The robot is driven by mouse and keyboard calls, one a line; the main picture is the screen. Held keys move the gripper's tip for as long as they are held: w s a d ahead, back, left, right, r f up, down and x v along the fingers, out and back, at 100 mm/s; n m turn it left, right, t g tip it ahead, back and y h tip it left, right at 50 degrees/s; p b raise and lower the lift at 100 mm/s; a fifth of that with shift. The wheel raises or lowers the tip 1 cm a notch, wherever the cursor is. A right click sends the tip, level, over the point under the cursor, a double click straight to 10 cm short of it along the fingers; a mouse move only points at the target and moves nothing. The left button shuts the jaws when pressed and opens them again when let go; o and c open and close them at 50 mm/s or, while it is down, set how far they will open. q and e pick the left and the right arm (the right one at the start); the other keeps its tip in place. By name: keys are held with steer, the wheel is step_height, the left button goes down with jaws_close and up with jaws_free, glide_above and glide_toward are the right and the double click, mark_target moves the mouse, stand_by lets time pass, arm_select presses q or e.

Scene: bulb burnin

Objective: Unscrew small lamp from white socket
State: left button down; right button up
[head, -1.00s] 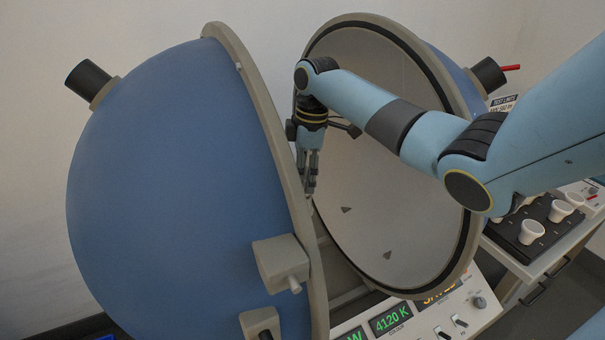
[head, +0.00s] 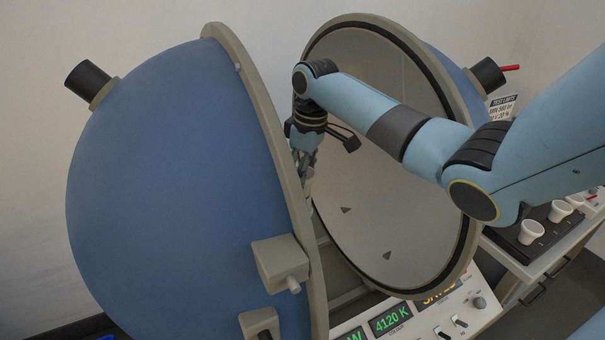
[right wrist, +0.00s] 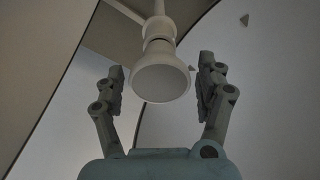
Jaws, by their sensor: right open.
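In the right wrist view the small lamp (right wrist: 160,80) shows its round pale face toward the camera, with a narrower neck behind it. It sits at the end of the white socket (right wrist: 158,29) on a pale post. My right gripper (right wrist: 163,72) is open, with one finger on each side of the lamp and a gap on both sides. In the head view my right gripper (head: 304,170) reaches between the two halves of the blue sphere, and its fingertips are partly hidden by the left half's rim. My left gripper is not in view.
The blue left hemisphere (head: 170,190) and the right hemisphere with its pale inside (head: 375,210) stand close on both sides of my right arm. A control panel (head: 395,322) reading 4120 K is below.

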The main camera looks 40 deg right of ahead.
steer(key=m, duration=0.5)
steer(key=shift+m+h, duration=0.3)
steer(key=shift+m, duration=0.1)
steer(key=m, duration=0.3)
steer(key=shift+a, duration=0.1)
steer(key=m, duration=0.4)
steer(key=shift+h, duration=0.4)
steer(key=m, duration=0.4)
steer(key=shift+g, duration=0.4)
steer(key=shift+c, duration=0.2)
